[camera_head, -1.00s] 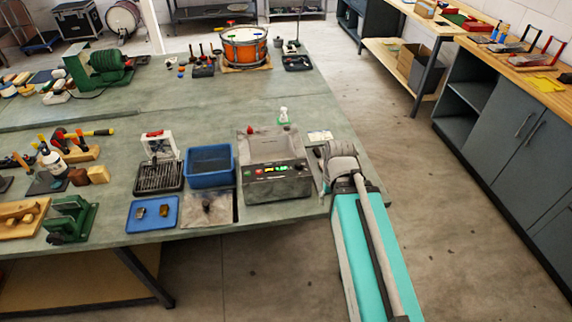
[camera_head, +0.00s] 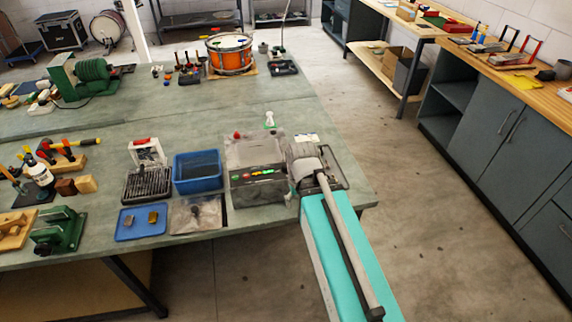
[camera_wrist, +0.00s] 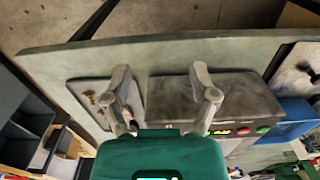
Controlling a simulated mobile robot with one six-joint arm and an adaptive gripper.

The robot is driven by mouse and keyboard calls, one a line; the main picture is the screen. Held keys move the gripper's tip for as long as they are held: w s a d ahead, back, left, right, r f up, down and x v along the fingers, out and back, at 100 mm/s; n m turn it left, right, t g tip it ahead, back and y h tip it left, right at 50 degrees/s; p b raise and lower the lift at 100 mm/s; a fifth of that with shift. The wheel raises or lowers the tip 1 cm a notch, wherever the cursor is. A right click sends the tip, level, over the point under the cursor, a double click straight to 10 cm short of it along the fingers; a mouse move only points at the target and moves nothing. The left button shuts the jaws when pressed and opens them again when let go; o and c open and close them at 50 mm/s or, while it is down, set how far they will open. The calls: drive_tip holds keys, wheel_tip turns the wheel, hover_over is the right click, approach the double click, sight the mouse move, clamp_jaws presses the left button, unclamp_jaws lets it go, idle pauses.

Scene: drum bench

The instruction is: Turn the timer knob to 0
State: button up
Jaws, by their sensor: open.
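The grey machine (camera_head: 258,190) stands near the bench's front edge, with a lit display and coloured buttons on its panel. I cannot make out the timer knob; my arm covers the panel's right end in the head view. My gripper (camera_wrist: 163,95) is open, with its two fingers spread and nothing between them. In the wrist view its right finger overlaps the machine's left end. Contact cannot be told.
A blue bin (camera_head: 197,171) and a blue tray (camera_head: 141,223) are left of the machine. A flat grey tray (camera_wrist: 90,98) lies beside the machine in the wrist view. An orange drum (camera_head: 231,57) is farther back. Bare benchtop lies between.

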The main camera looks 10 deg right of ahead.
drive_tip(key=w+r+m+p, duration=0.7)
drive_tip(key=w, duration=0.1)
wheel_tip(320, 180, up, 6)
drive_tip(key=m+p, duration=0.6)
drive_tip(key=m, duration=0.2)
hover_over(285, 165)
drive_tip(key=shift+w+r+m+g+p, duration=0.3)
drive_tip(key=shift+r+m, duration=0.1)
drive_tip(key=shift+m, duration=0.6)
drive_tip(key=shift+f, duration=0.15)
drive_tip(key=f+b, duration=1.3)
drive_tip(key=b, duration=0.1)
drive_tip(key=shift+s+f, duration=0.3)
drive_tip(key=shift+s, duration=0.05)
clamp_jaws()
